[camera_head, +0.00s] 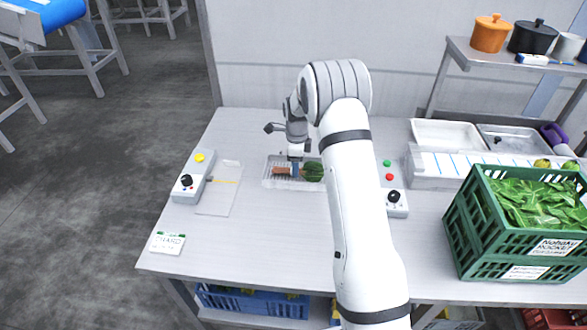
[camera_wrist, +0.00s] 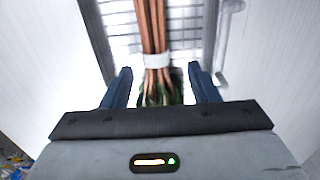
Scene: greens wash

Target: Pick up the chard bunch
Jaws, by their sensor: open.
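The chard bunch (camera_head: 314,172) lies on a wire rack in a shallow tray (camera_head: 268,183) on the table, dark leaves to the right and brownish-pink stems to the left. In the wrist view its stems (camera_wrist: 152,28) run away from me, bound by a white band, with the leaves nearest my palm partly hidden. My gripper (camera_head: 295,170) is low over the bunch. In the wrist view my gripper (camera_wrist: 160,86) is open, with one blue finger on each side of the bunch and gaps between.
A control box (camera_head: 187,185) with a yellow button stands left, and another (camera_head: 396,203) with green and red buttons stands right. A green crate of leaves (camera_head: 475,243) fills the right side. A small labelled card (camera_head: 168,243) lies front left. The table's front middle is clear.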

